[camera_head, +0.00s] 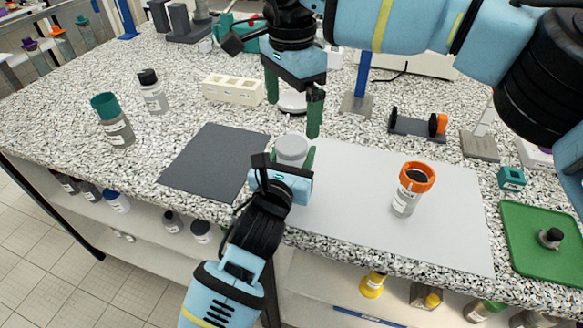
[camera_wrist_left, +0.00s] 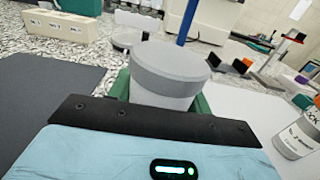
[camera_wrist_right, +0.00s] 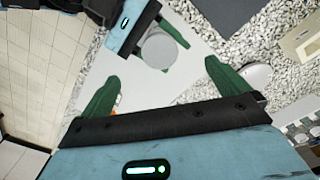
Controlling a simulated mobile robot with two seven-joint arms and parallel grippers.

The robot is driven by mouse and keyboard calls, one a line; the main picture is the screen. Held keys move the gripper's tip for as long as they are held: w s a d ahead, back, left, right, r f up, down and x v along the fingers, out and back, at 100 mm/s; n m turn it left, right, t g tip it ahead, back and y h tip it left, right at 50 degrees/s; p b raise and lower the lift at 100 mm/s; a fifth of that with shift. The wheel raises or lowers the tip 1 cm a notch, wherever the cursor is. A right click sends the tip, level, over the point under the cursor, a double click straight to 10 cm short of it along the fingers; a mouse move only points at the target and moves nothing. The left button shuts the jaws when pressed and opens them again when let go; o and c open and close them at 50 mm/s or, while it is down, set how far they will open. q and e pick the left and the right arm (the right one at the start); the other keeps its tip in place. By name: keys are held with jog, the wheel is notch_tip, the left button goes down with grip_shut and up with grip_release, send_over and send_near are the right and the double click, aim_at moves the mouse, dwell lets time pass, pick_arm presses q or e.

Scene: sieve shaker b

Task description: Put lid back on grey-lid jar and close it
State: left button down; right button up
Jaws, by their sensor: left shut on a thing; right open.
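The grey-lid jar (camera_head: 291,150) is upright near the left edge of the light grey mat, between the fingers of my left gripper (camera_head: 287,163). In the left wrist view the jar (camera_wrist_left: 165,90) has its grey lid (camera_wrist_left: 172,60) seated on top and looking level; how tight it is cannot be told. My left gripper is shut on the jar body. My right gripper (camera_head: 293,112) is open and empty, above and behind the jar, fingers pointing down. In the right wrist view the lid's round top (camera_wrist_right: 160,48) shows just beyond the space between the open fingers.
The light grey mat (camera_head: 450,235) holds an orange-topped jar (camera_head: 405,196) at right. A dark mat (camera_head: 205,165) lies left. A green tray (camera_head: 520,225) lies far right.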

notch_tip(320, 180, up, 9)
jog(key=shift+f, duration=0.2)
pick_arm(q)
jog(key=c, duration=0.6)
grip_release()
jog(key=shift+v, duration=3.95)
pick_arm(e)
jog(key=shift+s+r, duration=0.1)
jog(key=shift+r, duration=0.4)
